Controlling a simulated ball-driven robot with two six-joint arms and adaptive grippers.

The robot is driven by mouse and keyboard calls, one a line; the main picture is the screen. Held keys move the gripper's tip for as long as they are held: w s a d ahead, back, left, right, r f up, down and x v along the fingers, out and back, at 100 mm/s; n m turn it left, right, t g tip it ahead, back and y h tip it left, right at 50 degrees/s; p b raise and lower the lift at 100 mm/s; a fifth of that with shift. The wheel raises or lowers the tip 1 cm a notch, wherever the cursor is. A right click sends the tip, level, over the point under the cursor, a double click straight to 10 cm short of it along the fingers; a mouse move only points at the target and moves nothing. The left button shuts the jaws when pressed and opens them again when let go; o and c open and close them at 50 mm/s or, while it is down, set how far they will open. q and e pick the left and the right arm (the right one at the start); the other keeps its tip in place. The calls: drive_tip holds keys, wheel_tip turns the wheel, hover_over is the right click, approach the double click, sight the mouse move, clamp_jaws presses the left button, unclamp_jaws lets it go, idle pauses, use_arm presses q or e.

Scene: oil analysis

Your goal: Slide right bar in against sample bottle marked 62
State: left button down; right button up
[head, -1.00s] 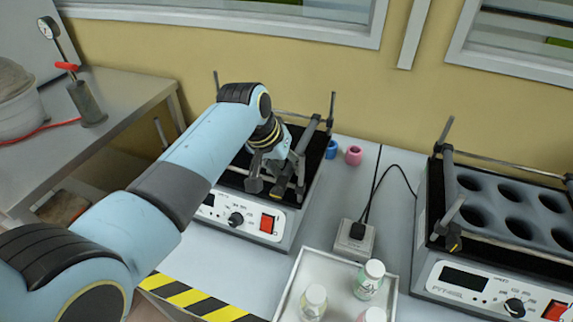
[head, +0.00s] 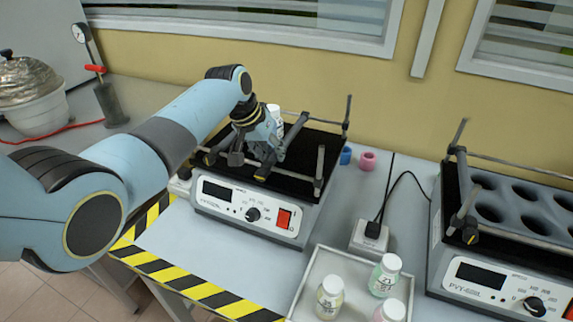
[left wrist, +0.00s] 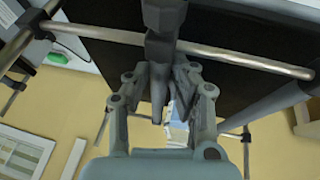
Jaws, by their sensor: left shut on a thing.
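My left gripper (head: 250,163) is low over the front of the left shaker (head: 250,205). In the left wrist view its fingers (left wrist: 160,85) are closed around a dark grey piece (left wrist: 164,25) at a metal bar (left wrist: 235,58). This front bar (head: 295,179) crosses the black platform from left to right in the head view. A white bottle (head: 274,113) stands behind the gripper, mostly hidden; its number is not readable. Whether the bar touches the bottle is hidden. My right gripper is not in view.
Upright posts (head: 319,170) stand at the shaker's corners. A tray (head: 304,290) with white-capped bottles (head: 385,275) lies in front right. A second shaker (head: 485,285) stands at the right. Blue and pink rings (head: 368,161) lie on the bench behind.

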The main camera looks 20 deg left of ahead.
use_arm(q)
drive_tip(key=a, duration=0.6)
drive_tip(key=shift+w+a, duration=0.1)
drive_tip(key=shift+a, duration=0.05)
drive_tip(key=c, duration=1.2)
unclamp_jaws()
drive_tip(key=shift+o, duration=0.2)
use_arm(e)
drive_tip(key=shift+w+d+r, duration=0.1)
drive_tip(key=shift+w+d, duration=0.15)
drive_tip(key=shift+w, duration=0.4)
use_arm(q)
drive_tip(key=shift+r, duration=0.1)
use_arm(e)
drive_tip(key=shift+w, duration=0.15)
use_arm(q)
drive_tip(key=shift+a+r, duration=0.1)
drive_tip(key=shift+r, duration=0.2)
drive_tip(key=v, duration=1.1)
drive_tip(key=shift+s, duration=0.2)
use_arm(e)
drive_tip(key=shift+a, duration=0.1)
